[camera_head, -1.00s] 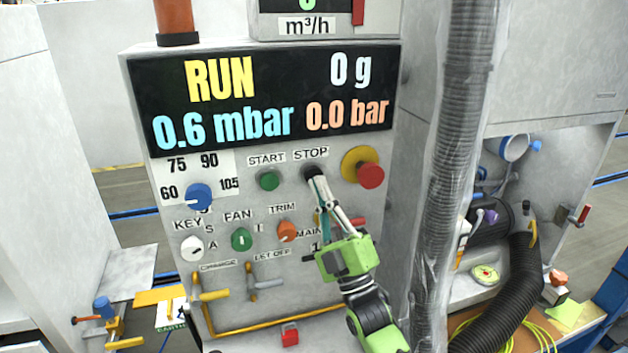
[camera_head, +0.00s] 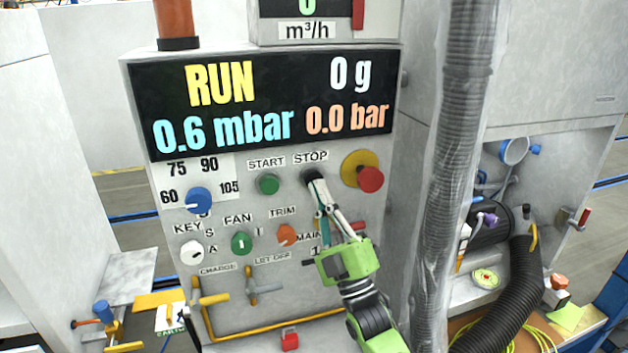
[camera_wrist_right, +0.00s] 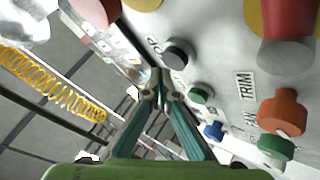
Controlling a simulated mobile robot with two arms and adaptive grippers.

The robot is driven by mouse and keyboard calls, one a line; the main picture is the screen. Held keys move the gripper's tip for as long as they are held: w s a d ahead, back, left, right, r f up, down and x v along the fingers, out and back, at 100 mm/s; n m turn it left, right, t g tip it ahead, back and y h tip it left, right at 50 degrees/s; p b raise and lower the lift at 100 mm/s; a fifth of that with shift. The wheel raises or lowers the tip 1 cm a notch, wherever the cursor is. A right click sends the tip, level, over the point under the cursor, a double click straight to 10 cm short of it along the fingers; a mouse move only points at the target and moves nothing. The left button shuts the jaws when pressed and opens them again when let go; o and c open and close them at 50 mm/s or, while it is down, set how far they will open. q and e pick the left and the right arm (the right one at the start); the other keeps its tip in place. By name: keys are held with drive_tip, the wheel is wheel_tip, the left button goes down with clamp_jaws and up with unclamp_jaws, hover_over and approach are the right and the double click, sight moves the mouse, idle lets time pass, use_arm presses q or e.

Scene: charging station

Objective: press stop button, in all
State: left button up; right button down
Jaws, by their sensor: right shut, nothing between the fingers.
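The black stop button (camera_head: 312,176) sits under the STOP label on the grey control panel (camera_head: 350,205). My right gripper (camera_head: 320,187) is shut and empty, its fingertips just at the button's lower right side and partly over it in the head view. In the right wrist view the black stop button (camera_wrist_right: 179,53) shows beyond and above the closed fingertips (camera_wrist_right: 160,82), with a visible gap in the picture; contact cannot be confirmed. The display (camera_head: 265,100) reads RUN. My left gripper is not in view.
The green start button (camera_head: 268,184) is left of the stop button. A red mushroom button (camera_head: 370,179) on a yellow base is to its right. An orange TRIM knob (camera_head: 287,234) is below. A ribbed hose (camera_head: 455,160) runs vertically to the right of the panel.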

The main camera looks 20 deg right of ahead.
drive_tip(key=shift+w, duration=0.1)
idle(0.3)
drive_tip(key=shift+w, duration=0.4)
drive_tip(key=shift+w+b, duration=0.4)
drive_tip(key=shift+b, duration=0.1)
idle(0.5)
drive_tip(key=shift+s, duration=0.1)
idle(0.3)
drive_tip(key=shift+s+p, duration=0.4)
drive_tip(key=shift+s, duration=0.4)
drive_tip(key=shift+s+d+p, duration=0.1)
drive_tip(key=shift+s+p, duration=0.85)
drive_tip(key=shift+s, duration=1.5)
